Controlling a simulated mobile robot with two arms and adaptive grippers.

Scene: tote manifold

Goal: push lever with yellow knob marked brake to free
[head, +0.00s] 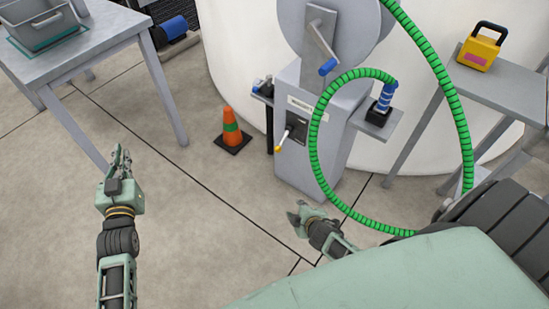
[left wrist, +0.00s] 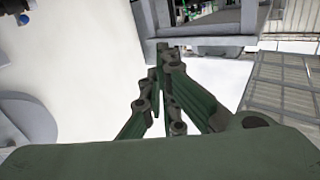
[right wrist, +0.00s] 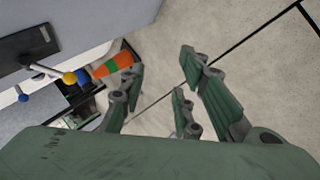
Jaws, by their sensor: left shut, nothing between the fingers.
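The lever with the yellow knob (head: 279,149) sticks out from a dark slotted plate (head: 297,128) on the front of the grey pedestal. In the right wrist view its yellow knob (right wrist: 69,78) is at the left, on a pale shaft out from a dark plate (right wrist: 27,46). The pedestal label (head: 306,106) is too small to read. My right gripper (head: 297,212) is open and empty, low in front of the pedestal and apart from the lever. My left gripper (head: 121,157) is shut and empty, over the floor well left of the pedestal.
A green ribbed hose (head: 312,150) loops close to the lever's right. A crank with a blue handle (head: 327,67) is above. An orange cone (head: 231,128) stands left of the pedestal. Tables stand at left (head: 110,35) and right (head: 510,85).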

